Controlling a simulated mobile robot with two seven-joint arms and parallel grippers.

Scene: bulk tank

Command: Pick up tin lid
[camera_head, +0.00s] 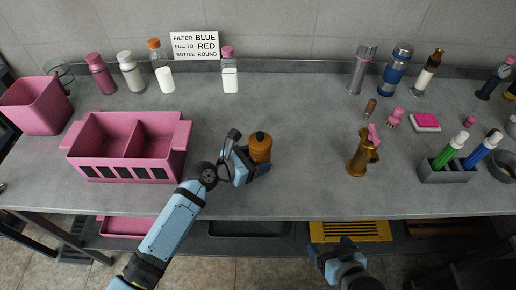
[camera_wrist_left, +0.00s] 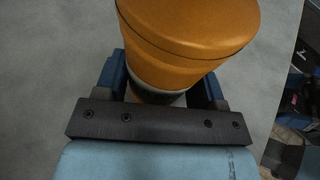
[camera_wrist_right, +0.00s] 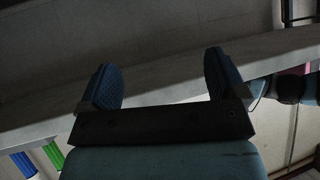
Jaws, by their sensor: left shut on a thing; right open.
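An orange-brown tin (camera_head: 260,150) with a round lid stands upright on the grey counter in the head view. Its orange lid (camera_wrist_left: 190,22) fills the top of the left wrist view. My left gripper (camera_head: 248,166) is shut on this tin, with its fingers on either side of the body below the lid; the left wrist view shows a pale band there. My right gripper (camera_head: 335,254) is open and empty, low in front of the counter's front edge. In the right wrist view its two fingers (camera_wrist_right: 162,82) stand apart with nothing between them.
A pink divided bin (camera_head: 90,170) stands left of the tin. A brass jug-like object (camera_head: 363,155) stands to the right. A pen holder (camera_head: 444,174) is farther right. Several bottles line the back wall. The counter (camera_head: 310,125) between tin and jug is clear.

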